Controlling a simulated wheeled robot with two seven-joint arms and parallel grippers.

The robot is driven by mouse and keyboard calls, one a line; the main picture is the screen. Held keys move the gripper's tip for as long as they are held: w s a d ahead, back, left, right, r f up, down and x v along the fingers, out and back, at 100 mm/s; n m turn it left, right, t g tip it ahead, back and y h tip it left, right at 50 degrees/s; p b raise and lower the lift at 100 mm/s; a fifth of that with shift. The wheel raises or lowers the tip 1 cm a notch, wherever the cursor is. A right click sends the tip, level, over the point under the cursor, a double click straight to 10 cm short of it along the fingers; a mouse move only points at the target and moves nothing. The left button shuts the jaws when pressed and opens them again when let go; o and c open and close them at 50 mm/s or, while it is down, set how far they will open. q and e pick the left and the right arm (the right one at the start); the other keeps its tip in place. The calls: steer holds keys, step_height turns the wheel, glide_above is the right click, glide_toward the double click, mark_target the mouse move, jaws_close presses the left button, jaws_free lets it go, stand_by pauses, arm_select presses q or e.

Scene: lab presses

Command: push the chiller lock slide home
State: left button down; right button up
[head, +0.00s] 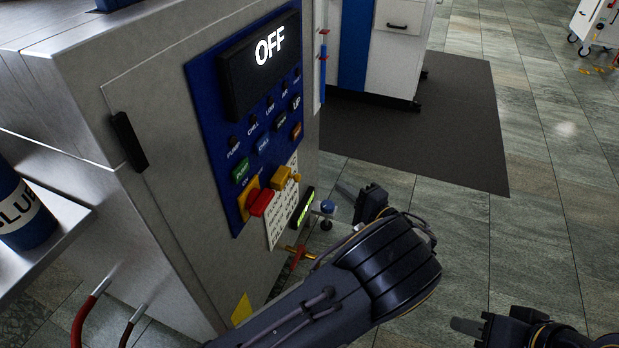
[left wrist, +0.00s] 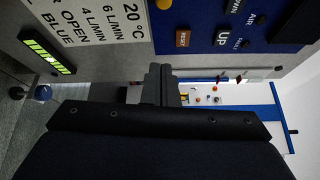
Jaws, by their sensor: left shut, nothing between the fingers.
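The chiller (head: 160,200) is a grey metal cabinet with a blue control panel (head: 222,190). A red rotary handle (head: 262,202) sits on a yellow plate low on the panel. Beside it is a small yellow block (head: 283,178), which looks like the lock slide; its exact position in its track is too small to tell. A yellow part shows at the top of the left wrist view (left wrist: 165,4). My left gripper (head: 346,191) is right of the panel, apart from it, and shut and empty; its fingers also show in the left wrist view (left wrist: 161,85). My right gripper (head: 463,326) is at the lower right, away from the chiller.
A dark display (head: 258,62) reads OFF. Below the panel are a white label (head: 284,205), a green-lit gauge (head: 304,208), a blue-knobbed fitting (head: 327,207) and a red-handled brass valve (head: 298,254). A blue container (head: 24,215) stands at the left. Open floor lies right.

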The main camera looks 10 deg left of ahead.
mark_target(286, 180)
arm_select(q)
steer(key=shift+a, duration=0.1)
steer(key=b+x, duration=0.3)
steer(key=x, duration=0.7)
steer(key=shift+s+a+r, duration=0.1)
steer(key=shift+s+a, duration=0.1)
steer(key=shift+s, duration=0.45)
steer(key=shift+s+a+r, duration=0.1)
steer(key=shift+s+a, duration=0.15)
steer(key=shift+s, duration=0.35)
steer(key=shift+s+a+r, duration=0.15)
steer(key=shift+s+a, duration=0.05)
steer(key=shift+s, duration=0.45)
